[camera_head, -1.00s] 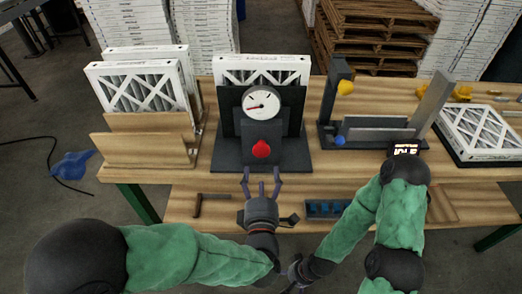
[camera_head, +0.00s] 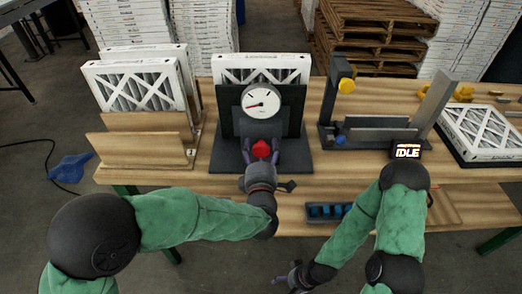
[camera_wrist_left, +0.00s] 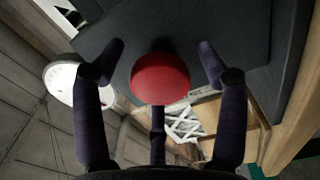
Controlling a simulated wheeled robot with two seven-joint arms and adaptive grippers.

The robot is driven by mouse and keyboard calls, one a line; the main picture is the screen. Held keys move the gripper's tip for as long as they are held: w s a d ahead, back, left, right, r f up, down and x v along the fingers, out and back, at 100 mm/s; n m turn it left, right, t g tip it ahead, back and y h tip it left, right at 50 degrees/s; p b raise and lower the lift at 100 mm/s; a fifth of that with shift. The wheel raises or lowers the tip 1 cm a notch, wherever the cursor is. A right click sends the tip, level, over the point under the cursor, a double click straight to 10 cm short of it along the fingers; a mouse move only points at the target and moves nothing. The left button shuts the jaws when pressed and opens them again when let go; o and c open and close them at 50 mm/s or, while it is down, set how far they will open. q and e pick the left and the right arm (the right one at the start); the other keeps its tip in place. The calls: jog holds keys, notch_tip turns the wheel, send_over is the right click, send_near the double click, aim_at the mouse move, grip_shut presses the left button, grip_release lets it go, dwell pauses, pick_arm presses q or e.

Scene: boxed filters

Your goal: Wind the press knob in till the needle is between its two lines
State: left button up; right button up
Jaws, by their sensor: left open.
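The red press knob (camera_head: 261,149) sticks out of the front of the dark press (camera_head: 218,157). The white round gauge (camera_head: 262,101) sits above it; its red needle points to the lower left, and dark marks show near the top left of the dial. My left gripper (camera_head: 262,155) is open, with its fingers around the knob but apart from it. In the left wrist view the red knob (camera_wrist_left: 160,78) lies between the spread fingers. A boxed filter (camera_head: 262,67) stands behind the press plate. My right gripper (camera_head: 290,277) is low at the front, too small to judge.
Filters (camera_head: 135,86) stand in a wooden rack (camera_head: 140,148) on the left. A dark fixture with a yellow knob (camera_head: 346,86) stands right of the press. Another filter (camera_head: 481,128) lies at the right. A blue tray (camera_head: 328,211) is on the lower shelf.

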pick_arm(q)
jog(key=shift+c, duration=0.2)
jog(key=c, duration=1.1)
